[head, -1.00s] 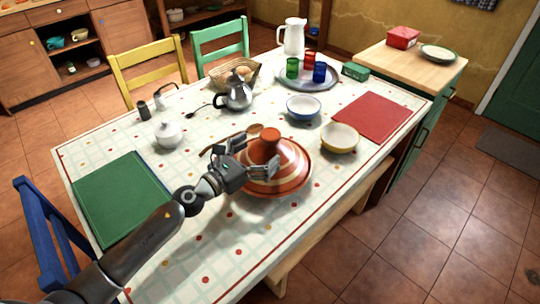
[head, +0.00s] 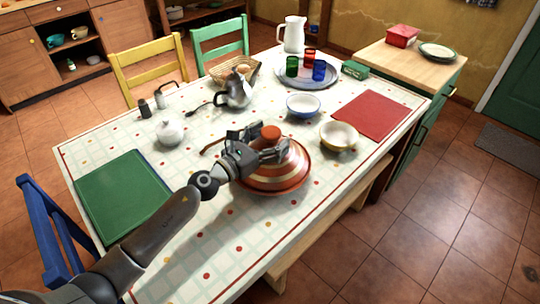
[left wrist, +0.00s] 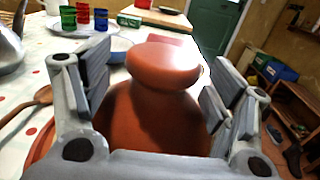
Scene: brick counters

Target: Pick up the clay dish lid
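The clay dish lid (head: 287,167) is a terracotta cone with cream bands and a round knob on top. It sits on its dish on the table (head: 225,235), near the middle. My left gripper (head: 262,143) is at the top of the lid, with one finger on either side of the knob. In the left wrist view the knob and neck (left wrist: 163,75) stand between the open fingers, with gaps on both sides. The gripper hides part of the lid in the head view. My right gripper is not in view.
A yellow bowl (head: 339,136) stands close to the lid's right. A blue bowl (head: 303,106) and a metal teapot (head: 235,92) stand behind. A wooden spoon (left wrist: 28,104) lies left of the lid.

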